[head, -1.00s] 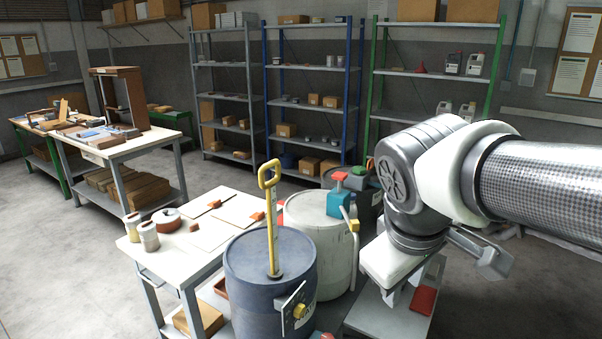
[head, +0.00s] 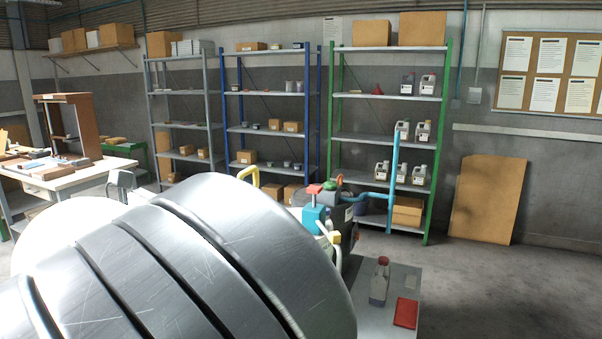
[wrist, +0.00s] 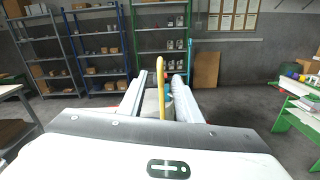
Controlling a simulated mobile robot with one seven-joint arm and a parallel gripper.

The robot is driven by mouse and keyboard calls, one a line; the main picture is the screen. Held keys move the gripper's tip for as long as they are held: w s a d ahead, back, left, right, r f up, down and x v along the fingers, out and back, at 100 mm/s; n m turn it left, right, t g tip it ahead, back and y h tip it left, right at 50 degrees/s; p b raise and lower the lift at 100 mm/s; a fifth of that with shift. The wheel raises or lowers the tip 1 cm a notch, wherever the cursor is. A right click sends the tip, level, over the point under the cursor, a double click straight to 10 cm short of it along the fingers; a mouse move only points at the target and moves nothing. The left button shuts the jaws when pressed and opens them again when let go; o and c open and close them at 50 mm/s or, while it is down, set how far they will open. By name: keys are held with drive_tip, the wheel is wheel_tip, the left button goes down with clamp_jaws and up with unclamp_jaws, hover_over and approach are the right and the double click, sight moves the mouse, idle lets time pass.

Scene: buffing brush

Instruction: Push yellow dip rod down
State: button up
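The yellow dip rod's handle (head: 256,177) shows only as a small yellow loop above my arm in the head view. The rod's shaft and the blue drum it stood in are hidden there by my arm. In the wrist view the yellow rod (wrist: 161,88) stands upright between the two fingers of my gripper (wrist: 160,76). The fingers are apart, with a visible gap on either side of the rod. I cannot tell how far the rod's lower end reaches.
A teal pump with a red top (head: 314,217) stands just right of the rod. A grey table (head: 385,318) holds a bottle (head: 379,283) and a red item (head: 406,313). Shelves (head: 385,140) line the back wall. Open floor lies at right.

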sight(255, 167)
drive_tip(key=x, duration=1.4)
drive_tip(key=shift+w+d, duration=0.2)
drive_tip(key=shift+w, duration=0.2)
clamp_jaws()
